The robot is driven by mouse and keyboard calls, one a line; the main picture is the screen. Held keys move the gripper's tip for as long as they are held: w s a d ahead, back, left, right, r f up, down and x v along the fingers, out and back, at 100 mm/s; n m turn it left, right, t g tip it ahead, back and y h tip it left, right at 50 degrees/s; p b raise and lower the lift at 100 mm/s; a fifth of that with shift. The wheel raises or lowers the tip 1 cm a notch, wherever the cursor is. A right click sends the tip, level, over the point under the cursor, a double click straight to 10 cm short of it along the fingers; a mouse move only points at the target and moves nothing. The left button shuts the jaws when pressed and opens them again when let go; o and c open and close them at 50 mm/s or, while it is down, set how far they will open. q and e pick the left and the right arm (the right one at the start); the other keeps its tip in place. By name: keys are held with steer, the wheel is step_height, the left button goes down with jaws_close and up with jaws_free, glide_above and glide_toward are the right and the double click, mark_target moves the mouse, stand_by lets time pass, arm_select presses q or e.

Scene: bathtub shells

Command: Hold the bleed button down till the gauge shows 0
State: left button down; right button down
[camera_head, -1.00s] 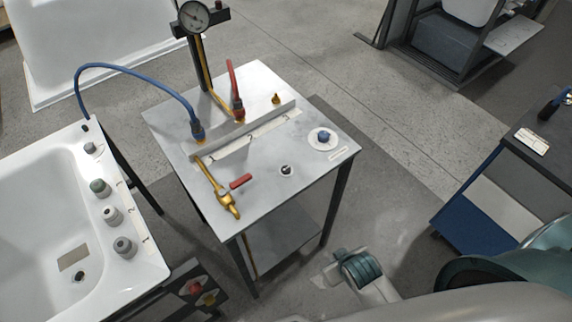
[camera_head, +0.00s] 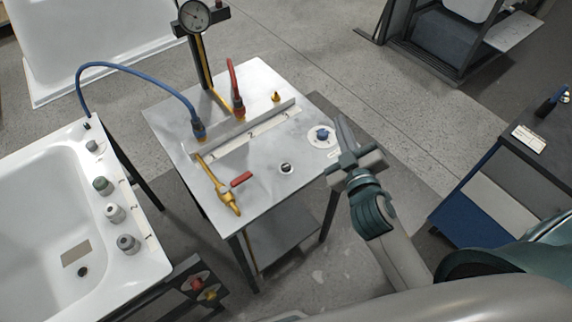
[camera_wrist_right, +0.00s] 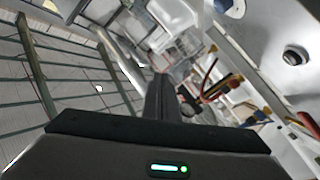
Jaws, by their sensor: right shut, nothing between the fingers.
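The round gauge (camera_head: 194,15) stands on a dark post behind the small metal-topped table (camera_head: 262,150); its reading is too small to tell. A blue button (camera_head: 322,134) sits on a white round plate near the table's right corner. A small dark button in a pale ring (camera_head: 286,168) is nearer the front edge. I cannot read which is the bleed button. My right gripper (camera_head: 343,128) is shut and empty, just right of the blue button, apparently apart from it. The right wrist view shows the shut fingers (camera_wrist_right: 158,98) and the dark button (camera_wrist_right: 293,56). My left gripper is out of view.
A red-handled brass valve (camera_head: 227,194) lies toward the table's front left. A white tub shell (camera_head: 45,185) stands at left, a dark bench (camera_head: 520,165) at right. The tabletop around the buttons is clear.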

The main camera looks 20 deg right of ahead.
steer(key=w+a+r+n+t+y, duration=0.2)
steer(key=a+r+n+t+y, duration=0.2)
steer(key=a+r+n+y, duration=0.85)
steer(key=a+n+g+y, duration=0.5)
steer(key=n+g+y, duration=0.1)
steer(key=n, duration=0.5)
steer(key=n+g+h, duration=0.8)
steer(key=n+g, duration=0.1)
steer(key=g, duration=0.1)
glide_above(290, 167)
step_height(290, 167, down, 18)
steer(key=shift+d+r, duration=0.1)
steer(key=shift+f+b, duration=3.25)
steer(key=shift+f, duration=1.15)
